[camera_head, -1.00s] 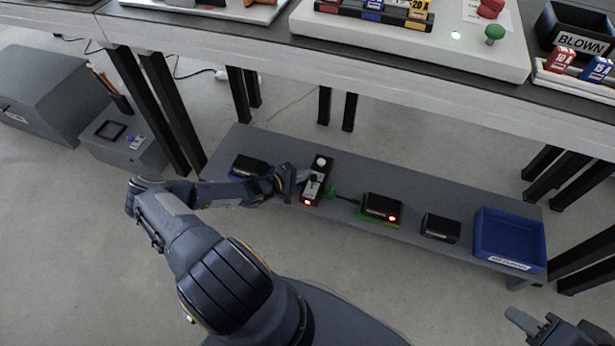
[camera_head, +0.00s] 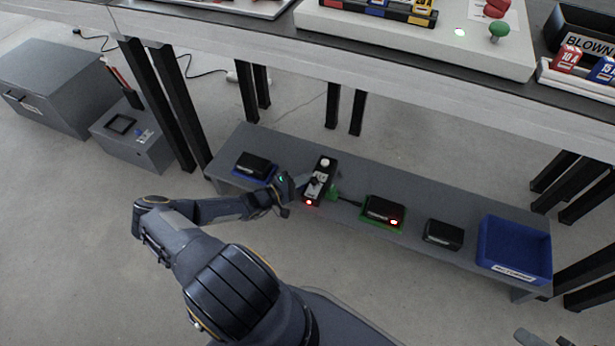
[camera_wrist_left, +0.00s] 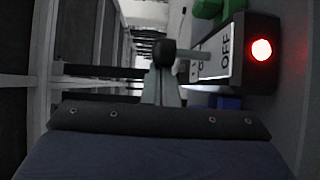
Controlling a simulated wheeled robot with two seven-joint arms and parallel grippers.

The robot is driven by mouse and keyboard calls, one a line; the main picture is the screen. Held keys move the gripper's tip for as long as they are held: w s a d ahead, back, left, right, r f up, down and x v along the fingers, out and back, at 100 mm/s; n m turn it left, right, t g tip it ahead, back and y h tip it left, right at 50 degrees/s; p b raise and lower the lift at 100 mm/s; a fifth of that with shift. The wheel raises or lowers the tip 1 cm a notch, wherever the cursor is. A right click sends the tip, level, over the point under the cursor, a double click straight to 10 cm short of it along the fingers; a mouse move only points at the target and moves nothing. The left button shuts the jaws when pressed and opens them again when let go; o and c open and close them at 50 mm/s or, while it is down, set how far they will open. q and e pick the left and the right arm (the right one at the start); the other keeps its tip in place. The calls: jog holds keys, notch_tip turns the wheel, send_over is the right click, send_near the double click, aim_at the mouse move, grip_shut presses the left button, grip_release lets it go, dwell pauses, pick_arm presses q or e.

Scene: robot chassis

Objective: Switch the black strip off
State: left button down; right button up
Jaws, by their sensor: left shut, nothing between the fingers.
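The black strip (camera_head: 329,170) lies on the low grey shelf, with a white round part at its far end and a lit red light at its near end. In the left wrist view the strip (camera_wrist_left: 270,25) shows a label reading OFF beside the glowing red light. My left gripper (camera_head: 312,182) reaches over the middle of the strip from the left. In the left wrist view its fingertips (camera_wrist_left: 172,55) are shut and empty, close beside the labelled face; contact cannot be told. My right gripper (camera_head: 545,339) is cut off at the bottom right edge.
On the shelf (camera_head: 280,150), a black box on a blue base (camera_head: 254,166) stands left of the strip. To its right are a black box on a green base (camera_head: 383,209) with a red light, another black box (camera_head: 443,234) and a blue bin (camera_head: 514,247). The workbench (camera_head: 400,80) overhangs behind.

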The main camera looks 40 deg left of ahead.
pick_arm(q)
jog(key=shift+s+d+f, duration=0.1)
jog(key=shift+s+d, duration=0.05)
jog(key=shift+s, duration=0.25)
pick_arm(e)
jog(key=shift+r, duration=0.1)
pick_arm(q)
jog(key=shift+w, duration=0.1)
jog(key=shift+w+a, duration=0.15)
jog(key=shift+a, duration=0.1)
jog(key=shift+w+a+r+b, duration=0.45)
jog(key=shift+w+a, duration=0.3)
jog(key=shift+a, duration=0.2)
jog(key=shift+s+a+p, duration=0.3)
jog(key=shift+s+a, duration=0.05)
jog(key=shift+a, duration=0.3)
jog(key=s+a+f, duration=0.1)
jog(key=s, duration=0.1)
jog(key=s+a+f+p, duration=0.1)
jog(key=s, duration=0.2)
jog(key=s+a+f, duration=0.1)
jog(key=s, duration=0.1)
jog(key=shift+s, duration=0.25)
pick_arm(e)
jog(key=shift+w+a+r, duration=0.15)
jog(key=shift+w+r, duration=0.3)
jog(key=shift+r, duration=0.05)
